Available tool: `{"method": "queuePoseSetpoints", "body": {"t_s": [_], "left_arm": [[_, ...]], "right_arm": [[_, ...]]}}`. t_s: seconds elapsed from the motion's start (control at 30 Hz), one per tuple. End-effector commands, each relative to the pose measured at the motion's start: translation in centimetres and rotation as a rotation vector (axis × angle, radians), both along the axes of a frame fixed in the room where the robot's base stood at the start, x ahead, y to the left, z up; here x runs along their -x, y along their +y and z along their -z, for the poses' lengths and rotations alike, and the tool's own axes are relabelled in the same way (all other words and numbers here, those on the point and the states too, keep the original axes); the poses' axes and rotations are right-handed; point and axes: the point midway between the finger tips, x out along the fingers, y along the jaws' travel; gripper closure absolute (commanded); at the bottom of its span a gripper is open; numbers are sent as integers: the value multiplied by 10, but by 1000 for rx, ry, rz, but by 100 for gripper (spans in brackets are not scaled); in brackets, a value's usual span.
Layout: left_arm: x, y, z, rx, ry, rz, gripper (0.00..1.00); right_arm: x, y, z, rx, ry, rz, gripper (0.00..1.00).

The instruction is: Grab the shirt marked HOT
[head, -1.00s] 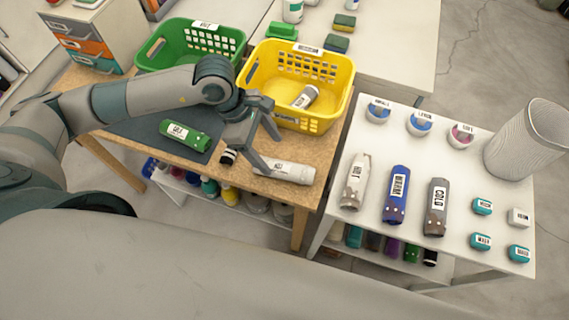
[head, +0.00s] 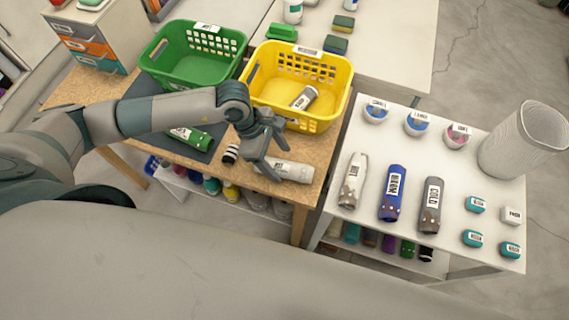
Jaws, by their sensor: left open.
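A white rolled shirt (head: 293,171) lies on the wooden table near its front right edge. My left gripper (head: 277,166) is open over its left end and hides part of it, including most of its label. I cannot tell whether the fingers touch it. On the white table to the right lies another white roll (head: 353,181) whose label seems to read HOT. Beside it are a blue roll marked WARM (head: 393,193) and a grey roll marked COLD (head: 431,206). My right gripper is not in view.
A green basket (head: 163,62) and a yellow basket (head: 335,100) stand behind my left gripper; the yellow one holds a grey roll (head: 304,97). A green roll (head: 190,135) lies partly behind my arm. A white mesh basket (head: 500,150) stands at the right.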

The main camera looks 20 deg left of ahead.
Motion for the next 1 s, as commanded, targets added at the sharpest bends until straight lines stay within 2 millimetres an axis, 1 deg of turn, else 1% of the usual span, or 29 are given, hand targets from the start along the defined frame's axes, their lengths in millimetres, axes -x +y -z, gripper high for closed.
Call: {"method": "queuePoseSetpoints", "body": {"t_s": [0.03,0.1,0.2,0.3,0.73,0.77,0.8,0.87,0.9,0.93,0.97,1.0], "left_arm": [[0,-3,1,-1,3,0,33],[-1,-6,10,0,2,-1,33],[-1,-9,19,-1,2,0,33],[-1,-10,23,0,0,1,33],[-1,-10,24,0,-1,1,33],[-1,-10,24,0,-1,1,38],[-1,-10,24,0,-1,1,48],[-1,-10,24,0,-1,0,62],[-1,-10,24,0,-1,1,72],[-1,-10,24,0,-1,1,79],[-1,-10,24,0,-1,0,81],[-1,-10,23,0,-1,1,81]], "right_arm": [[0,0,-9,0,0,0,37],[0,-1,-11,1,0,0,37],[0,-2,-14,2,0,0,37],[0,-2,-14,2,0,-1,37],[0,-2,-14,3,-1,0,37],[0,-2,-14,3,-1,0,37],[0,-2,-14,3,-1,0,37],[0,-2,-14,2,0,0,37],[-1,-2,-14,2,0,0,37],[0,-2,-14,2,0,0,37],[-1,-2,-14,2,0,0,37],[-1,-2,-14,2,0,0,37]]}}
